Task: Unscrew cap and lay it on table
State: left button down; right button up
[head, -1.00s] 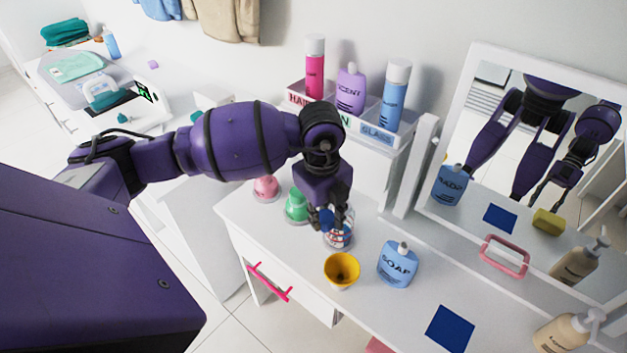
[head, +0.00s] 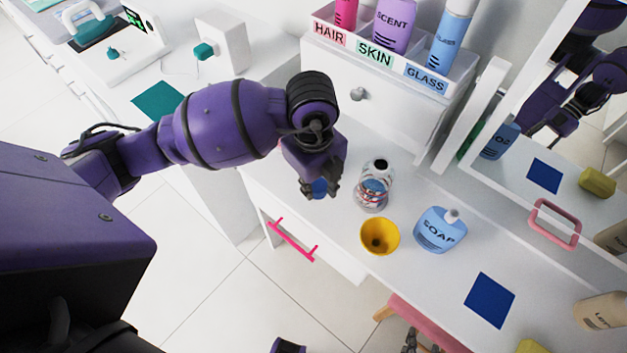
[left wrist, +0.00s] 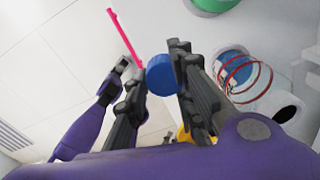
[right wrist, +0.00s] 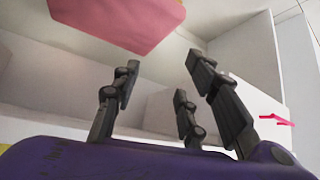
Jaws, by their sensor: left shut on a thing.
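My left gripper (head: 320,192) is shut on a round blue cap (head: 319,187), over the left front part of the white table (head: 345,225). In the left wrist view the cap (left wrist: 161,75) sits between the two fingers. I cannot tell whether it touches the table. The bottle (head: 373,190), clear with red and blue bands, stands upright and uncapped to the right of the gripper, its dark mouth showing. It also shows in the left wrist view (left wrist: 241,80), apart from the fingers. My right gripper (right wrist: 160,80) is open and empty, low by the pink seat.
A yellow cup (head: 380,236) stands in front of the bottle, with a blue soap bottle (head: 440,230) to its right. A blue square (head: 489,300) lies further right. The labelled organizer (head: 400,70) is behind. A pink drawer handle (head: 291,240) is at the table front.

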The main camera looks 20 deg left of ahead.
pick_arm(q)
jog(key=shift+s+d+f+b, duration=0.15)
jog(key=shift+f+b, duration=0.45)
jog(key=shift+f, duration=0.3)
jog(key=shift+f+b, duration=1.85)
jog(key=shift+f, duration=0.6)
pick_arm(e)
jog(key=shift+g, duration=0.3)
jog(key=f, duration=0.1)
jog(key=s+f, duration=0.1)
jog(key=f, duration=0.1)
jog(key=s+f, duration=0.1)
jog(key=f, duration=0.1)
jog(key=shift+s+d+f, duration=0.15)
jog(key=shift+f, duration=0.1)
jog(key=shift+r, duration=0.15)
pick_arm(q)
jog(key=c, duration=1.4)
grip_release()
pick_arm(e)
jog(key=shift+w, duration=0.2)
pick_arm(q)
jog(key=shift+o, duration=1.2)
pick_arm(e)
jog(key=shift+s, duration=0.15)
